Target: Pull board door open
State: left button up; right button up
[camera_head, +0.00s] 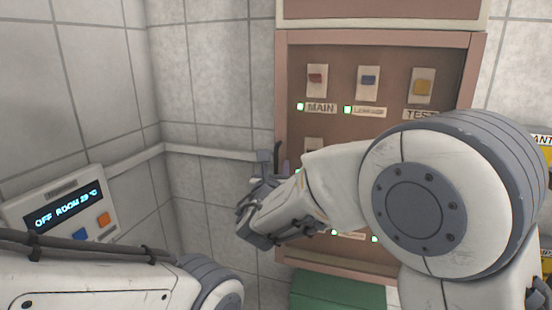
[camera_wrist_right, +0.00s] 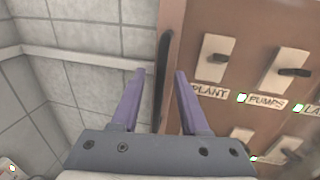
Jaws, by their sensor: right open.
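The board (camera_head: 392,125) is a brown panel in a pinkish frame, with switches and labels such as MAIN and TEST. It looks closed, but my right arm covers much of its lower part. A dark upright handle (camera_wrist_right: 163,75) is at its left edge in the right wrist view. My right gripper (camera_head: 268,172) is at the board's left edge in the head view. In the wrist view its two purple fingers (camera_wrist_right: 157,92) are open and lie on either side of the handle in the picture. Contact cannot be told. My left gripper is out of view.
A white control box (camera_head: 65,208) with a display reading OFF ROOM is at the left wall. Tiled walls (camera_head: 205,75) form a corner left of the board, with a pale rail (camera_head: 225,151) along them. A green surface (camera_head: 338,290) is below the board.

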jog(key=shift+w, duration=0.35)
grip_shut()
dwell(1.2)
